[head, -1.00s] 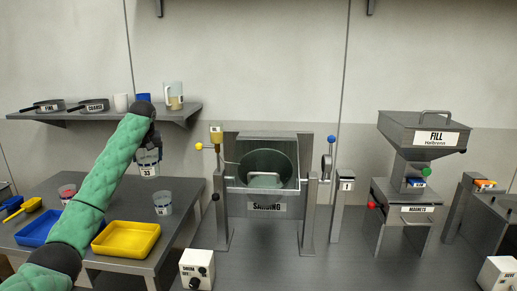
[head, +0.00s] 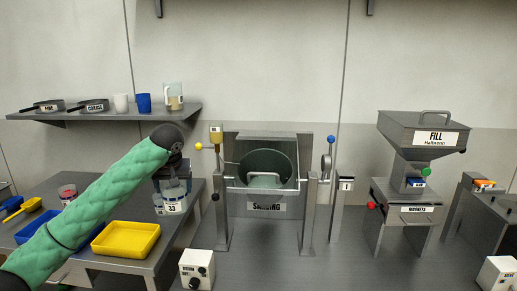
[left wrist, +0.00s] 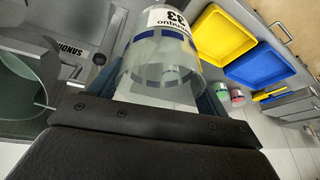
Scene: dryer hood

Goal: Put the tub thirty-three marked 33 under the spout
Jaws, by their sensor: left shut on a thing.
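Tub 33, a clear tub with a white label marked 33 (head: 174,203), is in my left gripper (head: 172,184). The gripper is shut on it and holds it upright at the right end of the left table, in front of another clear tub (head: 158,204) that it partly covers. In the left wrist view tub 33 (left wrist: 165,45) sits between the fingers (left wrist: 155,78), its label upside down in the picture. The hopper labelled FILL (head: 423,130) stands at the right above a housing labelled MAGNETS (head: 405,206). I cannot tell which part is the spout. My right gripper is out of view.
The sanding machine (head: 266,205) with its green drum stands right of tub 33. A yellow tray (head: 126,254), a blue tray (head: 38,231) and a red-filled tub (head: 67,193) are on the left table. A white switch box (head: 197,268) stands in front. The bench before the machine is clear.

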